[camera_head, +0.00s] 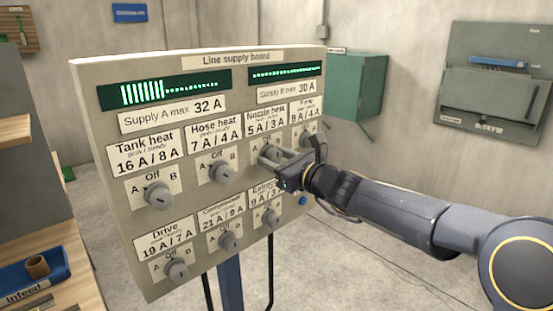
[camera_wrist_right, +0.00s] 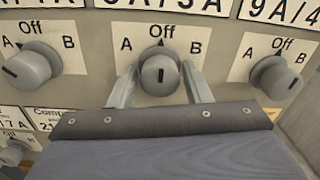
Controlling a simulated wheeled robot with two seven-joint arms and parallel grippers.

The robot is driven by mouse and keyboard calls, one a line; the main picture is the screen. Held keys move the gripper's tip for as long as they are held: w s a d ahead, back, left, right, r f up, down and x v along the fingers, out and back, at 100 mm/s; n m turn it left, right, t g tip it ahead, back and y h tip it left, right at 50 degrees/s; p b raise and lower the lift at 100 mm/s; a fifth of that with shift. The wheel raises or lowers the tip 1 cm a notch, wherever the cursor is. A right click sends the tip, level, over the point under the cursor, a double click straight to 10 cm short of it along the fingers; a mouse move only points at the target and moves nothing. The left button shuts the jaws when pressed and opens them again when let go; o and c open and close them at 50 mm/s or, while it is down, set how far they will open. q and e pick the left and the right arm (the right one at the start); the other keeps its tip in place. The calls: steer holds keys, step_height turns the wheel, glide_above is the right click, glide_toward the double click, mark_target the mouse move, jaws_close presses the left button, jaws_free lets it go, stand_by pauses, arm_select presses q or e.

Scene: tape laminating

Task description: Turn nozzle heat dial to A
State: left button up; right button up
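The nozzle heat dial (camera_wrist_right: 160,75) is a round grey knob on the line supply board (camera_head: 112,225), under the label "5 A / 3 A". In the right wrist view its dark mark stands upright, in line with Off; A is on the left and B on the right. My right gripper (camera_head: 274,158) is at this dial, one finger on each side of the knob. The fingers look open, with narrow gaps to the knob. In the head view the gripper partly hides the dial. My left gripper is not in view.
The hose heat dial (camera_wrist_right: 30,65) and another dial (camera_wrist_right: 275,76) flank the gripper closely. Tank heat (camera_head: 157,196) and drive (camera_head: 175,270) dials sit further left. The Supply A display (camera_head: 160,91) shows tall green bars; the Supply B display (camera_head: 285,72) shows only small marks.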

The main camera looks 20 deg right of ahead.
steer(key=c, duration=0.5)
steer(key=n+b, duration=0.3)
steer(key=b, duration=0.1)
steer(key=shift+f, duration=0.2)
steer(key=n+b, duration=0.3)
steer(key=n, duration=0.1)
steer(key=shift+d+r, duration=0.1)
steer(key=shift+r+n+b, duration=0.1)
steer(key=shift+n+b, duration=0.6)
steer(key=shift+n, duration=0.2)
steer(key=shift+r, duration=0.1)
steer(key=o, duration=0.8)
steer(key=shift+b+v, duration=0.3)
steer(key=shift+v, duration=3.6)
